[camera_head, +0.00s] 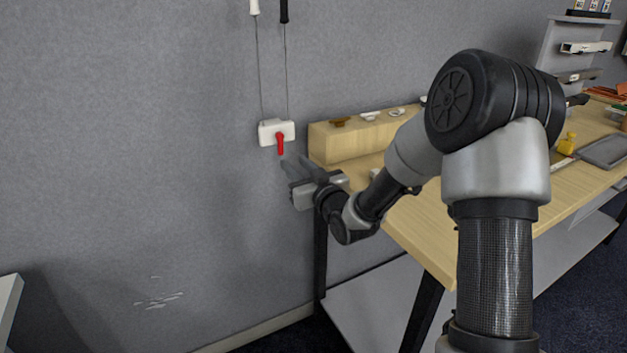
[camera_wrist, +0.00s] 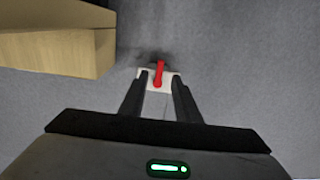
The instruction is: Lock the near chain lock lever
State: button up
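The chain lock is a white box (camera_head: 270,133) on the grey wall, with a red lever (camera_head: 280,144) that hangs down from its front in the head view. Two thin chains run up from the box to a white and a black end piece. My gripper (camera_head: 290,163) is just below and in front of the lever, its fingers pointing at the wall. In the wrist view the red lever (camera_wrist: 159,73) shows between the fingertips, in front of the white box (camera_wrist: 145,80). The fingers (camera_wrist: 160,85) are apart with a gap between them. Whether they touch the lever I cannot tell.
A pale wooden block (camera_head: 345,140) with small knobs on top stands on the wooden table (camera_head: 430,235), right of the lock. It also shows at upper left in the wrist view (camera_wrist: 60,50). The wall left of the lock is bare.

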jog(key=v, duration=1)
jog(key=shift+s+p, duration=0.2)
jog(key=shift+p, duration=0.25)
jog(key=shift+d+r, duration=0.1)
jog(key=s+d+r+m+g+h, duration=0.2)
jog(key=s+d+r+g+h, duration=0.35)
jog(key=s+d+h, duration=0.4)
jog(key=s+a+r+m+g+y, duration=0.1)
jog(key=s+g, duration=0.2)
jog(key=s, duration=0.7)
jog(key=s+a+m+g+y, duration=0.1)
jog(key=s+m+g, duration=0.1)
jog(key=s, duration=0.8)
notch_tip(320, 180, up, 25)
jog(key=s+p, duration=0.1)
jog(key=p, duration=2.4)
jog(key=shift+a, duration=0.2)
jog(key=shift+r+g+y, duration=0.1)
jog(key=shift+g+y, duration=0.15)
